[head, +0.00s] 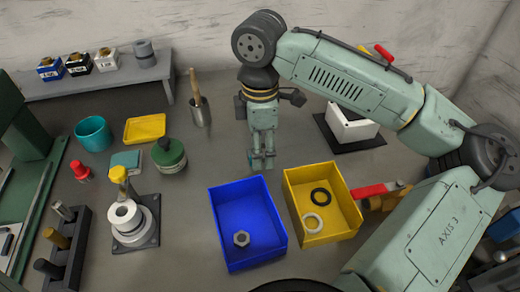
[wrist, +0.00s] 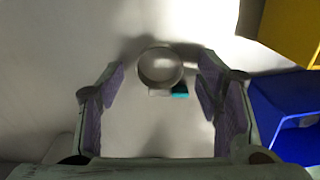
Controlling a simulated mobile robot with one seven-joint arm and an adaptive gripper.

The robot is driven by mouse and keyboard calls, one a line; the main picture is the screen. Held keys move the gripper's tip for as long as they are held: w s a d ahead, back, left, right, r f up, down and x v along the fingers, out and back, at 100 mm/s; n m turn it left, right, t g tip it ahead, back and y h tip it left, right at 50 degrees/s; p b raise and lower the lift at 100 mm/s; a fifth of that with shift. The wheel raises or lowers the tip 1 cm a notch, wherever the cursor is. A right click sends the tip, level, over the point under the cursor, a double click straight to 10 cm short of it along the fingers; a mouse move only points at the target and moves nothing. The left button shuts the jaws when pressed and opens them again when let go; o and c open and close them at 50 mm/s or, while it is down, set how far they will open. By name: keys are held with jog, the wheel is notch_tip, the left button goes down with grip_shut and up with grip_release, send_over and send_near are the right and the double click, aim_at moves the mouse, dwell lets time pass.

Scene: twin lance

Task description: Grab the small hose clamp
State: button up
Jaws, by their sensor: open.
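The small hose clamp (wrist: 160,68) shows in the wrist view as a thin metal ring with a small housing and a teal part at its near side. It lies on the grey table, ahead of and between the fingers. In the head view the clamp is mostly hidden by my gripper (head: 262,163); only a small teal spot shows beside the fingertips. My gripper also shows in the wrist view (wrist: 160,95), with its two fingers wide apart and nothing held. It points down over the table, behind the bins. I cannot tell the exact height of the fingertips.
A blue bin (head: 229,196) with a metal nut and a yellow bin (head: 301,178) with a black ring and a white ring stand close in front. A metal cup (head: 200,112) with a wooden-handled tool and a green round container (head: 170,158) stand to the left.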

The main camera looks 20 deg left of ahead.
jog(key=shift+f, duration=0.1)
jog(key=shift+c, duration=0.3)
jog(key=c, duration=1)
